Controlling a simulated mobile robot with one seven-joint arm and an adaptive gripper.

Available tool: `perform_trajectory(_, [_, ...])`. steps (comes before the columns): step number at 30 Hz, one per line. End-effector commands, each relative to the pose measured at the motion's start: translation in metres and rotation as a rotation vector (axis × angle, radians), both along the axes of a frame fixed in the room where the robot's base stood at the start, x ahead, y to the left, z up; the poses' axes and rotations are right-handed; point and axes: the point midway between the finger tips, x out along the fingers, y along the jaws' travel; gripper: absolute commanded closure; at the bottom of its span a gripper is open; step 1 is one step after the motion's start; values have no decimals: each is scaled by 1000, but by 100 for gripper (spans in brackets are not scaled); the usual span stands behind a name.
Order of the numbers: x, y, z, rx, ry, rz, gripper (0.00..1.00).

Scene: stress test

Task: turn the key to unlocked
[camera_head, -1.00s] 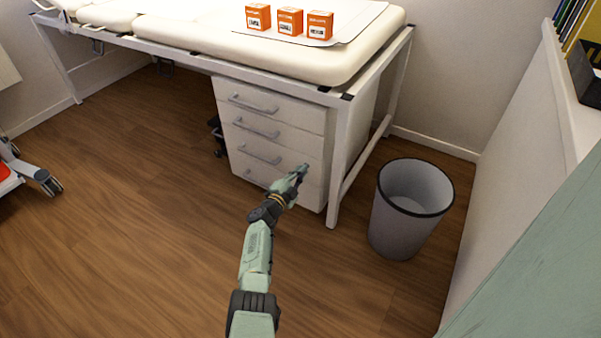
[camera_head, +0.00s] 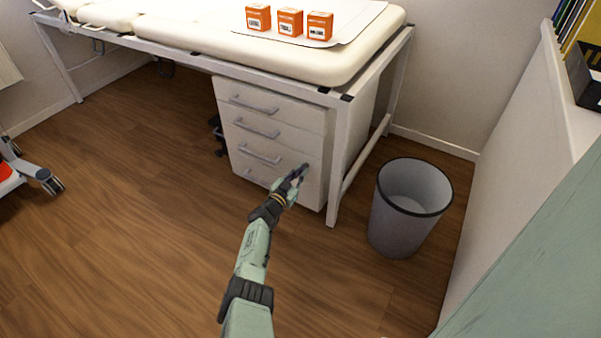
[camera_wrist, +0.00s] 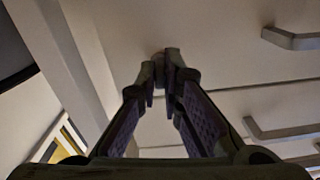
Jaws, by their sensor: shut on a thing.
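In the wrist view my gripper (camera_wrist: 160,72) is close against the drawer front. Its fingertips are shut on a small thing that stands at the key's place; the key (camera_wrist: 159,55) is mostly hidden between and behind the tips. In the head view my gripper (camera_head: 302,170) is at the right side of the white drawer cabinet (camera_head: 237,150), low on its front. The key is too small to make out there, and its turn angle cannot be told.
An examination bed (camera_head: 335,70) stands over the cabinet, with its white metal leg (camera_head: 338,165) just right of my gripper. Three orange boxes (camera_head: 290,22) are on the bed. A grey waste bin (camera_head: 386,225) stands to the right.

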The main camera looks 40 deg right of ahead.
Motion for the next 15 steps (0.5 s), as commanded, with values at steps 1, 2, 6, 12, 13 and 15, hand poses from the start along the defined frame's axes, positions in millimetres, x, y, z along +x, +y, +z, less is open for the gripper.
perform_trajectory(1, [0, 0, 0, -9, 24, -1, 100])
perform_trajectory(2, [0, 0, 0, -16, 38, 0, 100])
perform_trajectory(6, [0, 0, 0, -38, 92, -1, 100])
perform_trajectory(12, [0, 0, 0, -56, 135, 0, 100])
perform_trajectory(13, [0, 0, 0, -57, 138, 0, 100])
perform_trajectory(15, [0, 0, 0, -60, 143, 0, 100])
